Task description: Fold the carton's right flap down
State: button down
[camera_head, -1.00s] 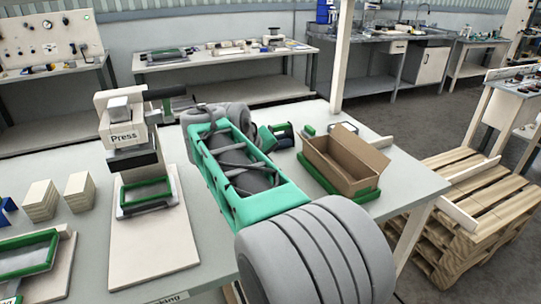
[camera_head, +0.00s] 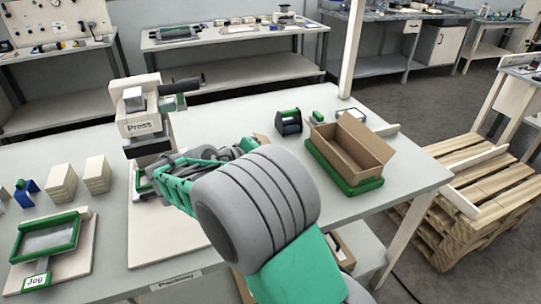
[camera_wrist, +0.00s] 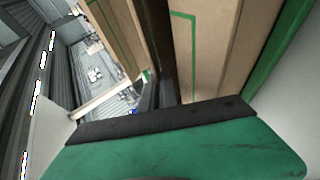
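The open brown carton (camera_head: 348,158) sits in a green-rimmed tray (camera_head: 347,188) near the right end of the table in the head view. Its right flap (camera_head: 368,137) stands up along the far right side. My arm reaches left across the table, apart from the carton. My gripper is largely hidden behind my arm in the head view. In the wrist view, the dark fingers of my gripper (camera_wrist: 158,92) show beyond the green housing, against tan panels with green lines; I cannot tell what these belong to, nor how far apart the fingers are.
A press (camera_head: 140,115) stands left of my arm on a pale board. A dark green-handled holder (camera_head: 288,123) stands left of the carton. Tan blocks (camera_head: 62,182) and a green-framed fixture (camera_head: 48,238) are at left. Stacked pallets (camera_head: 468,190) stand right of the table. A post (camera_head: 352,50) rises behind.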

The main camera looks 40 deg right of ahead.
jog(key=c, duration=1.6)
grip_release()
jog(key=shift+c, duration=0.2)
jog(key=shift+f, duration=0.1)
